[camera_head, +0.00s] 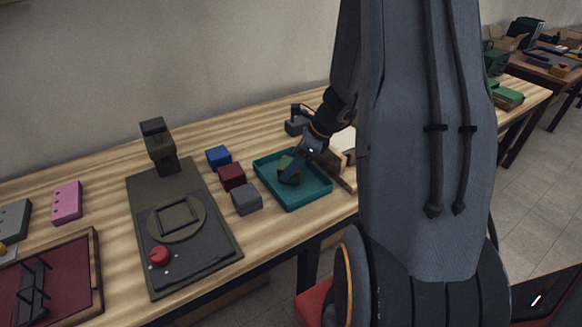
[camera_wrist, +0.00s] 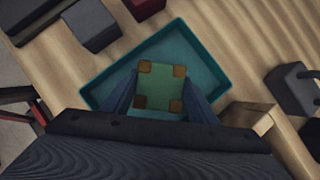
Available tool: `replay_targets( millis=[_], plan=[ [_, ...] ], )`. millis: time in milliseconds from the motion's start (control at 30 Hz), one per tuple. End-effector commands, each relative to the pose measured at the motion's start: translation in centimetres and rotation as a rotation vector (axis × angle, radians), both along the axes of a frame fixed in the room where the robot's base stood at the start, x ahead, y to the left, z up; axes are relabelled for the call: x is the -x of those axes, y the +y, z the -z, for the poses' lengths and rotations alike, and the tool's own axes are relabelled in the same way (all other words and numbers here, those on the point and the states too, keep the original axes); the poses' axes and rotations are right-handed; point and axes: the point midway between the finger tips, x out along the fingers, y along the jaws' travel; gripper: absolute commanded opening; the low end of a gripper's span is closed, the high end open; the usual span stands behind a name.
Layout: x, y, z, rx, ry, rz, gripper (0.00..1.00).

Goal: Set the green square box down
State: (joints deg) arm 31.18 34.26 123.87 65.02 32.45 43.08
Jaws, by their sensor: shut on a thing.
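The green square box (camera_wrist: 160,87) has brown corners and sits between the two fingers of my gripper (camera_wrist: 160,98) in the wrist view. My gripper (camera_head: 290,176) is shut on it, over the teal tray (camera_head: 315,198). In the head view only a small part of the box (camera_head: 286,163) shows beside the fingers. The tray (camera_wrist: 215,52) surrounds the box in the wrist view. I cannot tell whether the box touches the tray floor.
Blue (camera_head: 218,156), dark red (camera_head: 231,177) and grey (camera_head: 247,198) boxes stand left of the tray. A dark green device with a red knob (camera_head: 159,255) lies further left. A wooden piece (camera_head: 343,176) stands close on the tray's right.

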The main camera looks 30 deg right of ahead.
Motion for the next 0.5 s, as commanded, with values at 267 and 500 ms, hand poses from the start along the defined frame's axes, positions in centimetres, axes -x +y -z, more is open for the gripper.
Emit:
replay_targets(
  millis=[267,500],
  plan=[
    [-0.02,-0.02,1.07,0.001,-0.001,0.000,0.28],
    [-0.05,-0.02,1.46,0.001,-0.001,0.000,0.28]
  ],
)
